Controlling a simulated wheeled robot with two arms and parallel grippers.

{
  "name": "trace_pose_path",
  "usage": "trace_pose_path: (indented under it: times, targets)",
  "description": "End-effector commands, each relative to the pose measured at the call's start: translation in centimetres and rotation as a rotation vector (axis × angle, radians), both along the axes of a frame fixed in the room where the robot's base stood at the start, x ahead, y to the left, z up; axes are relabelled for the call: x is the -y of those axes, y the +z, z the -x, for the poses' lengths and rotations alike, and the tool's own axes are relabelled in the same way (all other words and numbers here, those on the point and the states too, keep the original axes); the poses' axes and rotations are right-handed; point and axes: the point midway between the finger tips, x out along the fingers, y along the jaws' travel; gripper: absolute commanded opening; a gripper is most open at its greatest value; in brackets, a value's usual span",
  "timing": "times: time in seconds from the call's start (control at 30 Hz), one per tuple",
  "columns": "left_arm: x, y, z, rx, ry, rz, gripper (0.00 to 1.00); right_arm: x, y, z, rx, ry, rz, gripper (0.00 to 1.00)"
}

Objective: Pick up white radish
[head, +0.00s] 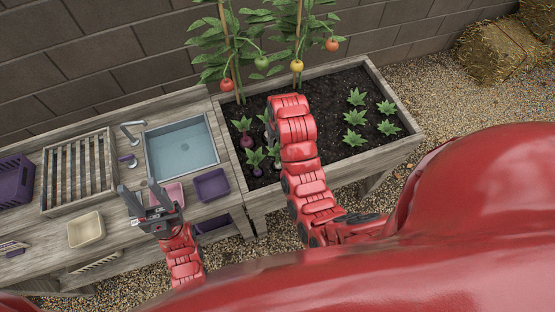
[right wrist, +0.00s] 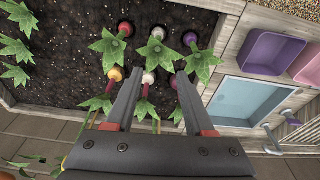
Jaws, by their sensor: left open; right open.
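In the right wrist view, a white radish (right wrist: 148,77) shows in the soil between the fingers of my right gripper (right wrist: 160,73), which is open and empty. Another white radish (right wrist: 157,31) stands beyond the fingertips, its green leaves pointing towards the gripper. I cannot tell how far the fingers are above the soil. In the head view my right arm reaches over the planter bed (head: 404,113) and hides its gripper and most of the radishes. My left gripper (head: 138,187) is open and empty above the wooden counter, left of the sink.
Red (right wrist: 125,29), purple (right wrist: 190,38) and yellow (right wrist: 115,73) radishes stand close around the white ones. Tomato plants (head: 232,50) rise at the bed's back edge. The sink (head: 182,147), a purple tray (head: 211,185) and a slatted rack (head: 80,170) are on the counter.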

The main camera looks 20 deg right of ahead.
Motion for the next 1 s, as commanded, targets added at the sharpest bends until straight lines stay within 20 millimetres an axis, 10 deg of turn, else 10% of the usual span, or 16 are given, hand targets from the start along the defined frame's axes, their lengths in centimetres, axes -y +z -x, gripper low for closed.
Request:
trace_pose_path:
  times: [0.6,1.0]
  targets:
    - [0.0,-11.1,0.0,0.0,0.0,0.0,0.5,-0.2,-10.6,-1.2,-0.01,0.002,-0.002,0.54]
    - [0.0,-9.1,0.0,0.0,0.0,0.0,0.5,0.0,-12.7,-1.6,-0.015,0.0,-0.002,0.54]
